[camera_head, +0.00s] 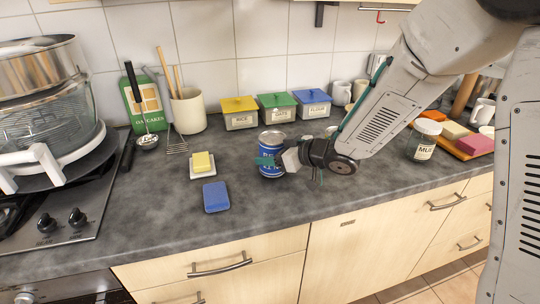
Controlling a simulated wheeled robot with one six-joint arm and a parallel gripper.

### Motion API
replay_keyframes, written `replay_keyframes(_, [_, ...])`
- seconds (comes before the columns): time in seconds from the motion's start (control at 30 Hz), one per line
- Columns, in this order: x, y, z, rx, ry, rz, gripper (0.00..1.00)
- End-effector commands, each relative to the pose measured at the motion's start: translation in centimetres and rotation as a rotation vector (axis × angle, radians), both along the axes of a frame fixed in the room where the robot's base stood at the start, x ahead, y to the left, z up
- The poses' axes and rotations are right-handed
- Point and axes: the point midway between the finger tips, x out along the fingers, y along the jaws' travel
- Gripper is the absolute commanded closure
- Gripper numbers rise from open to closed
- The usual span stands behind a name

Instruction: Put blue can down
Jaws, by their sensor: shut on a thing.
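The blue can (270,158) with a silver top is upright over the grey countertop (130,215), near the middle of the head camera view. My gripper (284,158) reaches in from the right and is shut on the can's right side. Part of the can's right side and the fingertips are hidden by the gripper. The can's base looks at or very close to the counter surface; I cannot tell whether it touches.
Left of the can are a blue sponge (216,197) and a yellow block on a white dish (192,173). Behind stand yellow, green and blue-lidded boxes (240,121). A white-lidded jar (423,141) is on the right. Counter in front of the can is clear.

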Motion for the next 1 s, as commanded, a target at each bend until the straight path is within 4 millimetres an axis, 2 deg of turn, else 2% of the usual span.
replay_keyframes(0.1, [0.2, -0.3, -1.1, 0.000, -0.001, -0.005, 0.79])
replay_keyframes(0.47, [0.2, -0.3, -1.4, 0.001, -0.003, -0.005, 0.79])
replay_keyframes(0.5, [0.1, -0.3, -1.4, 0.000, -0.002, -0.005, 0.24])
replay_keyframes(0.53, [0.1, -0.3, -1.4, 0.000, -0.002, -0.005, 0.16])
replay_keyframes(0.57, [0.1, -0.3, -1.4, 0.000, -0.002, -0.005, 0.14])
replay_keyframes(0.9, [0.1, -0.4, -0.9, 0.001, -0.003, -0.005, 0.14])
replay_keyframes(1.0, [-0.5, -1.4, -0.5, 0.000, -0.003, -0.008, 0.14])
